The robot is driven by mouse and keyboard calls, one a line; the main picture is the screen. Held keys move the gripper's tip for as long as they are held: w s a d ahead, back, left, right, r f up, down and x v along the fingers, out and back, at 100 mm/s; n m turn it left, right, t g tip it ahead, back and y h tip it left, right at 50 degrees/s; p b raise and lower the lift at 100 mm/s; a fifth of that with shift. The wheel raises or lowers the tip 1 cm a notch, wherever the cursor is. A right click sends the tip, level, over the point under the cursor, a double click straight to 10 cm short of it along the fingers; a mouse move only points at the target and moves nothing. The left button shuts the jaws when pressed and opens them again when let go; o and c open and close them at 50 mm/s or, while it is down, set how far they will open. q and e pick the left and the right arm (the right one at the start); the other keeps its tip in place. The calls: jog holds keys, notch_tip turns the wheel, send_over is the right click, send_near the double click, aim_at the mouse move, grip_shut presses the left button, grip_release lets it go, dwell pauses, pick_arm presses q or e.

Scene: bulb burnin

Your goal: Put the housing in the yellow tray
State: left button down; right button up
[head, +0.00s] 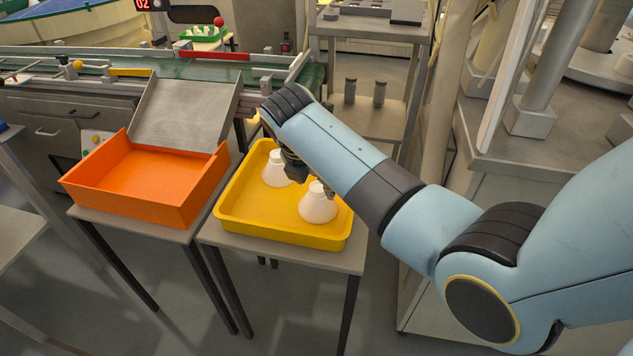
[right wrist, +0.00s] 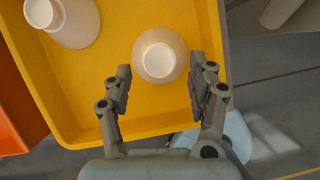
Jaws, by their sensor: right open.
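The yellow tray (head: 285,236) stands on a small grey table in the head view. Two white, bulb-shaped housings are in it. The nearer housing (head: 318,207) is at the tray's right side, and the other housing (head: 274,168) is further back and left. My right gripper (right wrist: 160,88) is open, with its fingers on either side of the nearer housing (right wrist: 160,57) in the right wrist view and a gap on each side. The other housing (right wrist: 62,20) is at the upper left there. In the head view my right arm partly hides the gripper. My left gripper is not in view.
An orange bin (head: 145,180) stands on a table left of the yellow tray, with a grey sloping plate (head: 185,112) behind it. A conveyor (head: 200,68) runs along the back. A shelf rack (head: 365,120) with dark cylinders stands behind the tray. The tray's front left floor is clear.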

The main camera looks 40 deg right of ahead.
jog(key=p+v, duration=0.2)
jog(key=v, duration=0.7)
jog(key=shift+r, duration=0.4)
jog(key=shift+a, duration=0.1)
jog(key=s+r+m+t+y, duration=0.1)
jog(key=s+r+m+y, duration=0.2)
jog(key=s+m, duration=2.05)
jog(key=s+d+f+g, duration=0.1)
jog(key=s+f, duration=0.1)
jog(key=f, duration=1.1)
jog(key=s+d+f, duration=0.1)
jog(key=f, duration=1.1)
jog(key=s+f+g, duration=0.1)
jog(key=s+f, duration=1.5)
jog(key=s, duration=0.2)
jog(key=shift+s+d+f, duration=0.35)
jog(key=shift+s, duration=0.05)
